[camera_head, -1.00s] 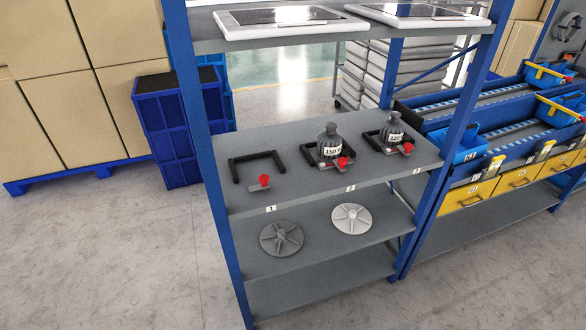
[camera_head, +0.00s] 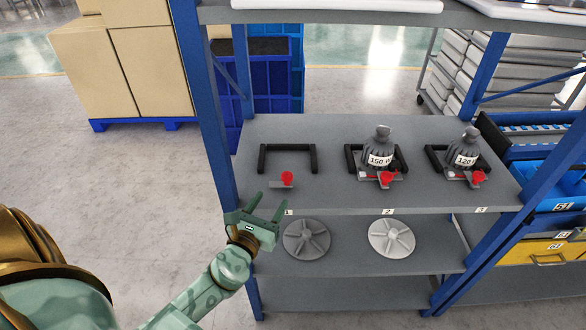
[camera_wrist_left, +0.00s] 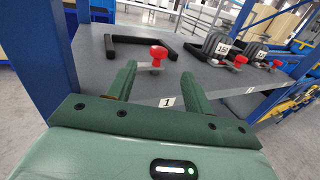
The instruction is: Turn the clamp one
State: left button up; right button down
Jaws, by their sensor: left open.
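Clamp one, with a red knob (camera_head: 287,177) on a small metal base, sits near the shelf's front edge above label 1 (camera_head: 289,212). A black U-shaped frame (camera_head: 287,149) lies behind it, with nothing inside. My left gripper (camera_head: 264,207) is open and empty, just in front of the shelf edge, below and left of the clamp. In the left wrist view the red knob (camera_wrist_left: 158,53) shows beyond and between the two green fingers (camera_wrist_left: 155,84), apart from them. My right gripper is not in view.
Grey weights marked 150 (camera_head: 379,150) and 120 (camera_head: 466,149) stand in frames with red-knobbed clamps. Two round discs (camera_head: 307,239) (camera_head: 391,238) lie on the lower shelf. A blue post (camera_head: 210,120) rises close left of my gripper.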

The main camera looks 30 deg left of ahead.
aim_at(285, 179)
pick_arm(q)
jog(key=w, duration=0.4)
jog(key=w+a, duration=0.1)
jog(key=w, duration=0.2)
jog(key=w+a, duration=0.1)
jog(key=w, duration=0.3)
jog(key=shift+w+f+b, duration=0.15)
jog(key=shift+w+b, duration=0.15)
jog(key=shift+b, duration=0.05)
jog(key=shift+w, duration=0.65)
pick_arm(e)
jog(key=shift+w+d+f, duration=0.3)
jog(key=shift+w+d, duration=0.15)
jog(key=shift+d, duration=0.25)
